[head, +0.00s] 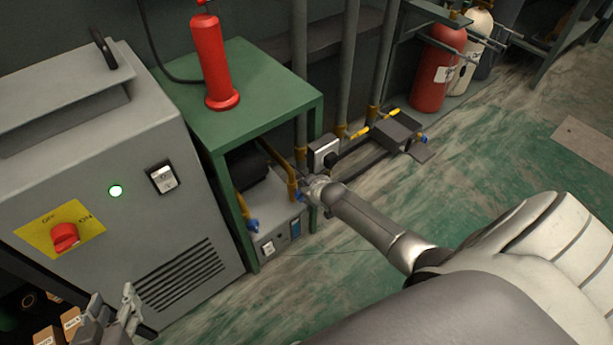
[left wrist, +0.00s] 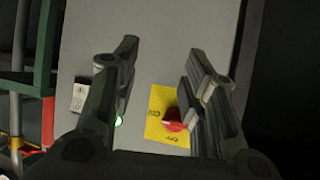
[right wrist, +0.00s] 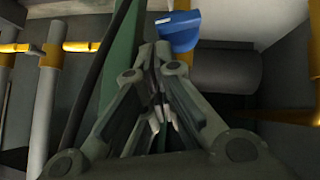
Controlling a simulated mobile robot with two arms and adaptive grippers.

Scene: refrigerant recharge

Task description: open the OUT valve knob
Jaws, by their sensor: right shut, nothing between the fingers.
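A blue valve knob (right wrist: 178,30) on a yellow fitting shows in the right wrist view, just beyond my right fingertips. No OUT label is readable, so I cannot tell if it is the OUT knob. My right gripper (right wrist: 158,62) is shut and empty, with its tips close to the knob; contact is unclear. In the head view my right gripper (head: 313,190) is low beside the green table's right leg, partly covering the pipe fittings. Another blue knob (head: 252,225) is on the yellow pipe to its left. My left gripper (left wrist: 163,65) is open and empty, facing the grey machine.
The grey machine (head: 205,225) has a red switch (head: 65,236) on a yellow plate. The green table (head: 265,90) holds a red cylinder (head: 210,60). A small grey unit (head: 285,222) sits below the table. Vertical pipes (head: 345,65) stand behind. Open floor (head: 480,165) lies to the right.

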